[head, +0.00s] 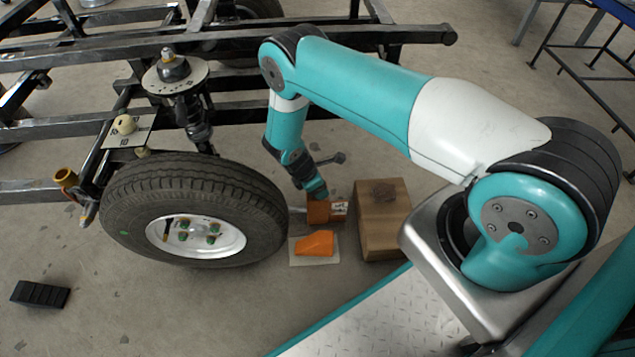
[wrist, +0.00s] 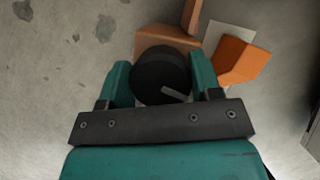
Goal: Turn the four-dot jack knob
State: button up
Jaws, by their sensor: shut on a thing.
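My gripper (wrist: 162,84) reaches down beside the wheel in the head view (head: 316,190). Its teal fingers are shut on a black round knob (wrist: 158,70) with a pale line on its top. The knob sits by an orange-brown jack body (wrist: 180,38), which also shows in the head view (head: 322,213) with a pale label on its right. In the head view the knob is hidden by my gripper. I cannot make out four dots on the knob or label.
A tyre (head: 190,172) stands left of the jack. An orange wedge (head: 315,244) lies on a pale sheet in front of it. A wooden box (head: 383,225) stands close on the right. The dark frame (head: 240,45) runs behind. A black block (head: 40,294) lies far left.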

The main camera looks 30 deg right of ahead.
jog(key=shift+n+t+p, duration=0.55)
jog(key=shift+n+t, duration=0.15)
jog(key=shift+n, duration=1)
jog(key=shift+a, duration=0.1)
jog(key=o, duration=0.9)
jog(key=p+v, duration=0.6)
jog(key=v, duration=1.1)
jog(key=shift+r, duration=0.25)
